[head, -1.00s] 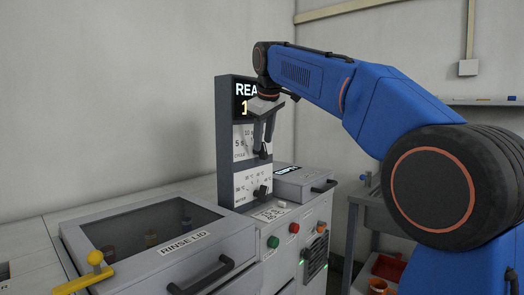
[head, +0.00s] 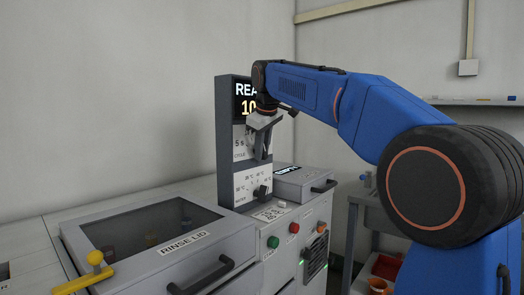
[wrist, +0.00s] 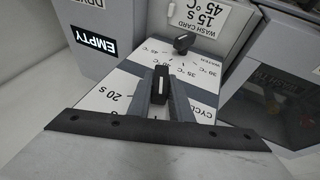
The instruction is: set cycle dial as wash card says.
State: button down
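The wash card (wrist: 197,16) reads 15 s and 45 °C in the wrist view. The black cycle dial (wrist: 161,90) has a white mark and sits on the white cycle panel, where a 20 s label shows at its left. My gripper (wrist: 161,78) has one grey finger on each side of this dial. The dial nearly fills the gap, and I cannot tell whether the fingers press on it. In the head view my gripper (head: 259,152) is at the front of the dark control column (head: 226,150) and hides the cycle dial. The display (head: 246,101) is partly covered; "REA" and "10" show.
The black water dial (wrist: 183,42) is close beyond my fingertips, with temperature marks around it. A drawer box marked EMPTY (wrist: 95,40) is beside the panel. The rinse lid (head: 150,228) is closed in front. Green (head: 273,242) and red (head: 294,228) buttons are below the column.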

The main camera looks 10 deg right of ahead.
jog(key=shift+w+d+m+g+y, duration=0.1)
jog(key=shift+m+g+y, duration=0.05)
jog(key=shift+g+y, duration=0.4)
jog(key=shift+w+d+m+g+y, duration=0.15)
jog(key=shift+g+y, duration=0.2)
jog(key=shift+y, duration=0.3)
jog(key=shift+m+g+y, duration=0.5)
jog(key=shift+g+y, duration=0.8)
jog(key=shift+y, duration=0.5)
jog(key=c, duration=1.6)
grip_release()
jog(key=shift+c, duration=0.2)
